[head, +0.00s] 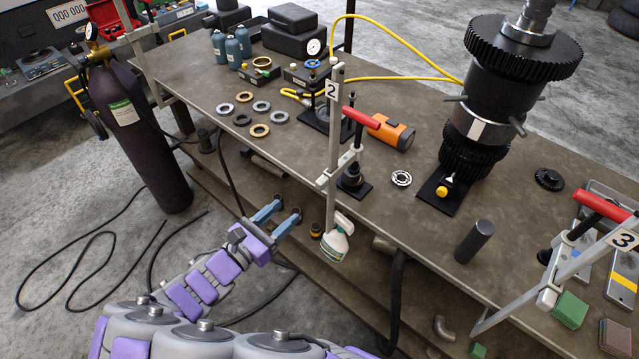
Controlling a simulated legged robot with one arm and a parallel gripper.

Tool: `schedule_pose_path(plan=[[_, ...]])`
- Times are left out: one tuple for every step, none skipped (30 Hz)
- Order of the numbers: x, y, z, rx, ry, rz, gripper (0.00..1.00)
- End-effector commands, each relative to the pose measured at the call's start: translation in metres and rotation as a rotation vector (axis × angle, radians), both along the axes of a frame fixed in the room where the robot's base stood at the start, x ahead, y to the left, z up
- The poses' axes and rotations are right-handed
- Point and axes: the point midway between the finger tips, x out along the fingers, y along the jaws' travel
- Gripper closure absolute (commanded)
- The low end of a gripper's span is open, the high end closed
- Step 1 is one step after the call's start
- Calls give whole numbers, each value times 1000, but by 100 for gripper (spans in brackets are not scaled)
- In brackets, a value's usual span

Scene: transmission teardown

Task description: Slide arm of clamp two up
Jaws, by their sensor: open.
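A red handle (361,117) on a dark threaded spindle stands above the arm. A black footed piece (353,184) lies under the spindle; whether they touch is unclear. My gripper (288,210), with blue fingers, is open and empty. It is to the left of and below the clamp's arm, in front of the table edge.
A gear assembly (510,75) stands at the back right. Clamp three, with a red handle (604,206), is at the right. A spray bottle (337,237) shows close to clamp two's lower bar. Several rings lie on the table (195,75). A gas cylinder (135,130) stands left.

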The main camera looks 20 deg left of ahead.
Motion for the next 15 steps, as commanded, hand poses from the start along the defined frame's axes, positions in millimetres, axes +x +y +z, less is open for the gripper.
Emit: schedule_pose_path(plan=[[11,-6,-4,2,-1,-6,51],[16,-8,-4,2,-1,-6,51],[23,-11,-4,3,-1,-7,51],[29,-13,-4,4,-2,-7,51],[35,-15,-4,4,-3,-7,51],[42,-18,-4,4,-3,-7,51],[48,-20,-4,4,-3,-7,51],[53,-22,-4,3,-2,-6,51],[61,-24,-4,3,-2,-7,51],[66,-26,-4,2,-2,-6,51],[71,-28,-5,3,-1,-6,51],[79,-31,-5,2,-1,-5,51],[84,-33,-5,2,0,-5,51],[89,-35,-5,2,0,-5,51],[96,-38,-5,2,0,-6,51]])
